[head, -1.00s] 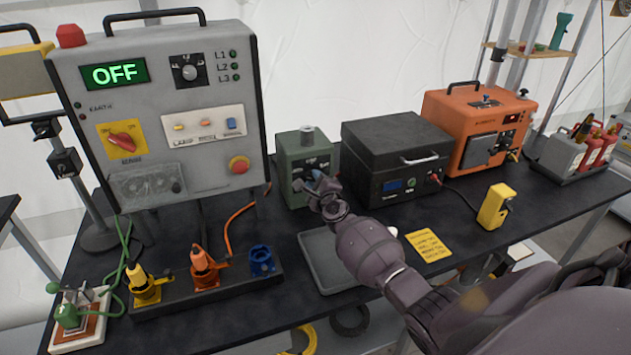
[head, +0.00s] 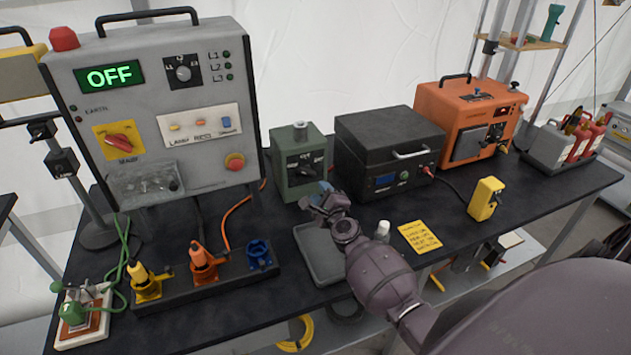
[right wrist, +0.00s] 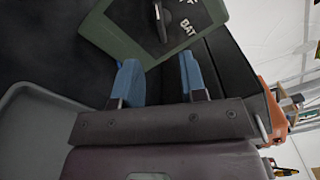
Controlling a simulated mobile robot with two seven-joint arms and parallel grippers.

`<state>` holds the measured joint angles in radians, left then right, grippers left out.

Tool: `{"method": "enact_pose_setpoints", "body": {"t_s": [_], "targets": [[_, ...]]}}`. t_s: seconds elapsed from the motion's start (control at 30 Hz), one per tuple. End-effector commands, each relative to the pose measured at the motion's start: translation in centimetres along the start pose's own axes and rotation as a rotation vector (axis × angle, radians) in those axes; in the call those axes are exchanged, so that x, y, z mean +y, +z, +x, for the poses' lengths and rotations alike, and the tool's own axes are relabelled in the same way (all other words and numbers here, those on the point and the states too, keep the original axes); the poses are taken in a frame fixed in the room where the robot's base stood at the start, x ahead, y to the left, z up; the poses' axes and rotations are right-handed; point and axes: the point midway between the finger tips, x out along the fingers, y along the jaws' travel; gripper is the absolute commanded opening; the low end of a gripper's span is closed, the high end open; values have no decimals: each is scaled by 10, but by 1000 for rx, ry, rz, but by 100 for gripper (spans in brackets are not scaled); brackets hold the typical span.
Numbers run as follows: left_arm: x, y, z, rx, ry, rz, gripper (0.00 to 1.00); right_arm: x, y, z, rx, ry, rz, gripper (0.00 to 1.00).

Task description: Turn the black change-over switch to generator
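The green box (head: 285,185) stands at the back middle of the table, with a dark front panel. A black switch handle (right wrist: 160,22) shows on that panel in the right wrist view, cut by the top edge. A white "BAT" label sits to its right there; other markings are cut off or too small to read. My right gripper (head: 323,199) is in front of and below the box panel, apart from the switch. Its two blue fingers (right wrist: 160,82) are spread with nothing between them. My left gripper is out of view.
A grey tray (head: 309,262) lies below my right gripper. A black case (head: 362,150) stands right beside the green box, and an orange unit (head: 440,120) farther right. The grey panel box (head: 205,95) reading OFF stands left. A small white bottle (head: 382,230) is near my right forearm.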

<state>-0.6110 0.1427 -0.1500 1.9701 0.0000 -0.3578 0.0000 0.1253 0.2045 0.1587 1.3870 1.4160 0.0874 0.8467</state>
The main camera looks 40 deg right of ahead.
Motion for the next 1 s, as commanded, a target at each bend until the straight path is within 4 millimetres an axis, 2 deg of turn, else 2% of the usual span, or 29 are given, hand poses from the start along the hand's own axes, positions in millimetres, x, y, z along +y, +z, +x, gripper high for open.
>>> {"method": "enact_pose_setpoints", "body": {"t_s": [0.1,0.23,0.83,0.93,1.0], "targets": [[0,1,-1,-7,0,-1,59,0,0,-12,0,0,0,38],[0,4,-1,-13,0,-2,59,0,0,-18,0,0,-1,38],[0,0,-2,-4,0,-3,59,0,0,-18,0,0,-5,38],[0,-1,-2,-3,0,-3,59,1,0,-18,-4,4,-45,38],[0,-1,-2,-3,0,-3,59,3,3,-18,-22,18,-131,38]]}}
